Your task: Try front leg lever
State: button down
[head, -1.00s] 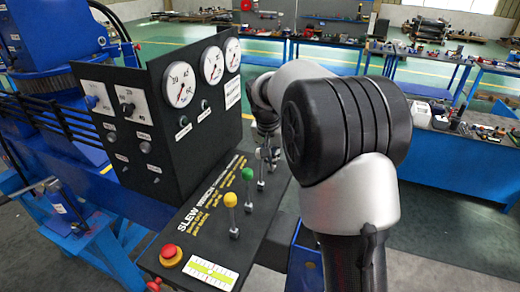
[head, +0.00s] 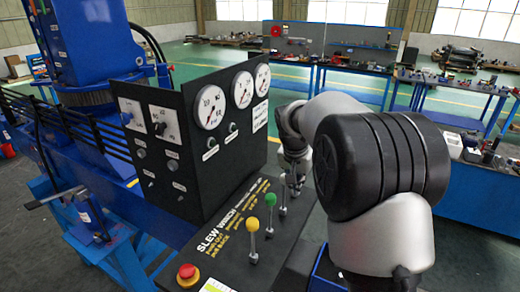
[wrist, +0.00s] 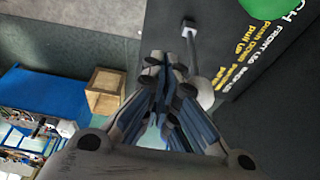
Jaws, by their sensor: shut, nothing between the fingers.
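The front leg lever is a metal rod with a pale grey knob (wrist: 204,95) in the wrist view, beside yellow and white lettering that reads FRONT LEG. My gripper (wrist: 166,62) is shut and empty, just left of the rod and overlapping the knob's edge in the picture; I cannot tell whether they touch. In the head view, a yellow-knobbed lever (head: 252,225) and a green-knobbed lever (head: 271,200) stand upright on the black control panel (head: 213,262). My arm comes down behind them at the panel's far end and partly hides the levers there.
A black gauge box (head: 215,165) rises left of the levers. A red stop button (head: 187,272) sits at the panel's near end. A large green knob (wrist: 272,8) shows at the wrist view's top right. A wooden crate (wrist: 105,92) is on the floor beyond.

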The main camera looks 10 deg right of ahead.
jog(key=shift+w+a, duration=0.1)
jog(key=shift+a, duration=0.05)
dwell(0.4)
jog(key=shift+w+a+p, duration=0.65)
jog(key=shift+w+a, duration=0.25)
jog(key=shift+a, duration=0.15)
jog(key=shift+w+a+r+p, duration=0.1)
jog(key=shift+w+a+p, duration=0.65)
jog(key=shift+w+a, duration=0.35)
jog(key=shift+a, duration=0.15)
dwell(0.8)
jog(key=s+d+b, duration=0.3)
jog(key=s+d, duration=0.2)
notch_tip(320, 180, up, 10)
jog(key=p, duration=0.8)
jog(key=shift+w+d, duration=0.15)
jog(key=shift+d, duration=0.05)
